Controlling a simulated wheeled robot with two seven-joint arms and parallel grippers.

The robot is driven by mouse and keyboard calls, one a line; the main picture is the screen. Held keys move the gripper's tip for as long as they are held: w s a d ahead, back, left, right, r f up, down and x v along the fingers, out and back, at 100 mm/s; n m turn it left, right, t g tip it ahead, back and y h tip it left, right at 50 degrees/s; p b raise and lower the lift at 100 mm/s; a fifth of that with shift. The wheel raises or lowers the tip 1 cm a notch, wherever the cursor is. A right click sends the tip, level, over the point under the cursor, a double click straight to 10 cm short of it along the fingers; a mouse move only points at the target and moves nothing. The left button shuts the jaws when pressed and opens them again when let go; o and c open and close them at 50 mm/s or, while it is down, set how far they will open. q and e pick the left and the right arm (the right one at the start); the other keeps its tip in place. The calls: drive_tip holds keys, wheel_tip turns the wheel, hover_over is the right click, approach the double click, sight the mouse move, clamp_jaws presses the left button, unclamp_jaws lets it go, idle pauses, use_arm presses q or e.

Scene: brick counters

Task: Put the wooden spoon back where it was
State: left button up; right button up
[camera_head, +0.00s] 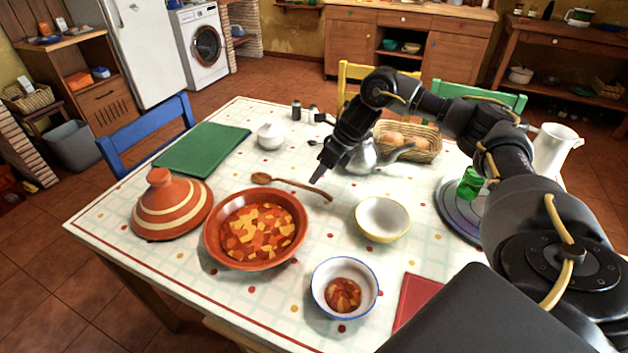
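The wooden spoon (292,185) lies on the table between the orange dish of stew (213,245) and the metal teapot (369,159). Its bowl end points left and its thin handle points right. My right gripper (320,177) is above the table, with its dark fingers pointing down by the spoon's handle. I cannot tell whether the fingers touch the spoon or how far apart they are. My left gripper is not in view.
A striped tagine lid (172,204) sits left of the dish. A yellow bowl (382,216) and a blue-rimmed bowl with stew (318,287) stand in front. A green board (203,149), a bread basket (425,146) and a white pitcher (553,150) are farther back.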

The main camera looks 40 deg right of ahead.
drive_tip(key=v, duration=0.7)
drive_tip(key=shift+r, duration=0.2)
